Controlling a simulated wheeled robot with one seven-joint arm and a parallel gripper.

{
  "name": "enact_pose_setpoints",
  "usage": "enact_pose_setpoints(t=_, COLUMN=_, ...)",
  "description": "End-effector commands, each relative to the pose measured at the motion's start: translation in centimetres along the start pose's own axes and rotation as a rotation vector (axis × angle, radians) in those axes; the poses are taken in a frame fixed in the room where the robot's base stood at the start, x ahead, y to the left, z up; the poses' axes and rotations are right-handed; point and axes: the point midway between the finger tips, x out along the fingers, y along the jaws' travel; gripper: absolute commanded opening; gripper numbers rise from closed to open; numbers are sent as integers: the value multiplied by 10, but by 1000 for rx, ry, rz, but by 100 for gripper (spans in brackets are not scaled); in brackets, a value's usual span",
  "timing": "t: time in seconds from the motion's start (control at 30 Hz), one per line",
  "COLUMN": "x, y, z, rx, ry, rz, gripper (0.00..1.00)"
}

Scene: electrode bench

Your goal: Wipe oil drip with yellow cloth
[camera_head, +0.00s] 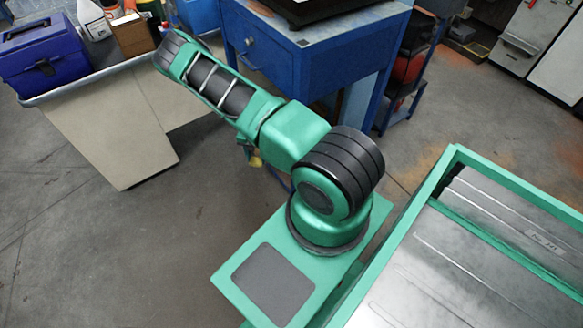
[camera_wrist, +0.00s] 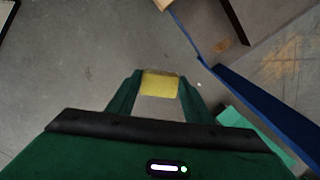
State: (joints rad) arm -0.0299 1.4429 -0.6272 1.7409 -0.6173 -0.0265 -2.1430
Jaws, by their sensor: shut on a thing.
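My gripper (camera_wrist: 160,88) is shut on a yellow cloth (camera_wrist: 160,82) in the wrist view. The cloth sits between the two fingertips, and bare grey floor shows behind it. In the head view a small yellow patch of the cloth (camera_head: 256,160) shows just below my arm; the arm hides most of the gripper there. I cannot make out an oil drip in either view.
A blue workbench with a drawer (camera_head: 262,58) stands behind my arm. A pale bench (camera_head: 125,128) at left holds a blue toolbox (camera_head: 42,60), a white bottle (camera_head: 93,20) and a brown box (camera_head: 133,36). The grey floor (camera_head: 80,230) at front left is clear.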

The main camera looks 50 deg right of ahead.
Motion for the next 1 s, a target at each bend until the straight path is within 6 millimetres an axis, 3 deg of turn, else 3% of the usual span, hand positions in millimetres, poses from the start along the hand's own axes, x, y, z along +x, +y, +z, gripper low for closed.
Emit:
enact_pose_setpoints(t=0.03, x=17, y=-22, z=11, rx=-66, ry=1, rz=-6, gripper=25)
enact_pose_setpoints(t=0.2, x=60, y=-86, z=43, rx=-322, ry=1, rz=-6, gripper=25)
enact_pose_setpoints(t=0.4, x=89, y=-135, z=61, rx=-529, ry=2, rz=0, gripper=25)
enact_pose_setpoints(t=0.6, x=100, y=-156, z=66, rx=-619, ry=3, rz=2, gripper=25)
enact_pose_setpoints(t=1.0, x=126, y=-160, z=67, rx=-633, ry=4, rz=2, gripper=25)
